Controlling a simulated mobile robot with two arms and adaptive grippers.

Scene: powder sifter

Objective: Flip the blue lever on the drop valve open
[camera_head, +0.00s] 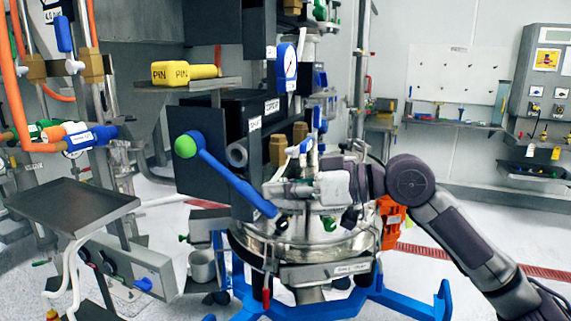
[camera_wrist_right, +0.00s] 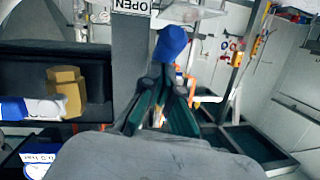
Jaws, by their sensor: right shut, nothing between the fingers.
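A long blue lever (camera_head: 234,180) with a green ball at its upper end slants down to the right in the head view. Its lower end is close to my right gripper (camera_head: 278,190), which points left above the round steel vessel. In the right wrist view, a blue rounded end (camera_wrist_right: 171,43) is just beyond the tips of my right gripper (camera_wrist_right: 168,78). The fingers are shut and empty. Whether the blue end touches them, or belongs to the long lever, I cannot tell. The valve body is not clear. My left gripper is out of view.
A steel vessel (camera_head: 310,243) on a blue frame (camera_head: 375,300) stands below my right gripper. A dark box (camera_head: 205,160) is behind the lever. A grey tray (camera_head: 75,205) is at left.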

